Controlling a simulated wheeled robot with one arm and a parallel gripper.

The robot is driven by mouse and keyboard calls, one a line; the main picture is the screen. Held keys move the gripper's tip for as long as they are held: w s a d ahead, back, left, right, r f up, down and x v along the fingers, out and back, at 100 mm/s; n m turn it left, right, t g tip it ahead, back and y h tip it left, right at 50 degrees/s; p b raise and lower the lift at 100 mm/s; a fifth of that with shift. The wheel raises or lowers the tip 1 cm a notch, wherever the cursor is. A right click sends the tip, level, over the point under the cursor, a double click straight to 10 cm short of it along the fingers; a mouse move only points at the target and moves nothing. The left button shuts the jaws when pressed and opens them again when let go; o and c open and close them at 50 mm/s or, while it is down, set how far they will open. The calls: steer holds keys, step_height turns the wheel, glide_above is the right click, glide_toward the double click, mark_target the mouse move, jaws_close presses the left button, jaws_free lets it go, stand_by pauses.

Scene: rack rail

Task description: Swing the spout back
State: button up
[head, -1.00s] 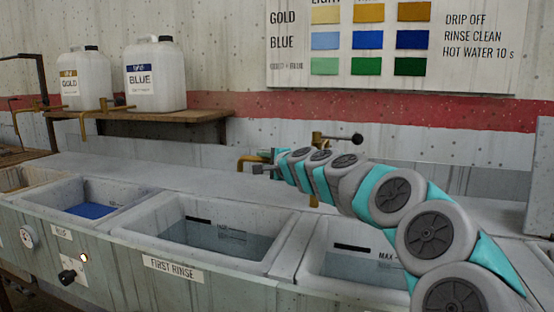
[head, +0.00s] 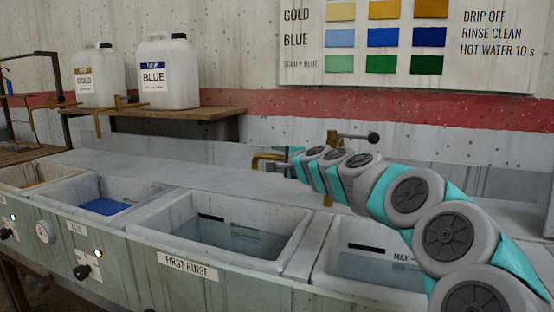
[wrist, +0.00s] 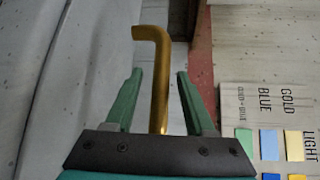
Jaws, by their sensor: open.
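The brass spout (wrist: 158,75) shows in the wrist view, its bent end pointing left at the top. My gripper (wrist: 160,74) is open, with one green finger on each side of the spout and a visible gap on both sides. In the head view the spout (head: 262,158) sticks out to the left beside my gripper (head: 276,167), above the back ledge of the sinks. The tap's brass body (head: 331,165) and dark lever (head: 360,137) show behind my arm. My arm hides part of the tap.
Below are the first rinse basin (head: 292,238) with water and another water basin (head: 320,272) to its right. A blue dye basin (head: 60,190) is on the left. White jugs (head: 170,95) stand on a wooden shelf (head: 205,113). A colour chart (head: 460,80) hangs behind.

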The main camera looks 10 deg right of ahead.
steer(key=v, duration=0.8)
steer(key=shift+b, duration=0.3)
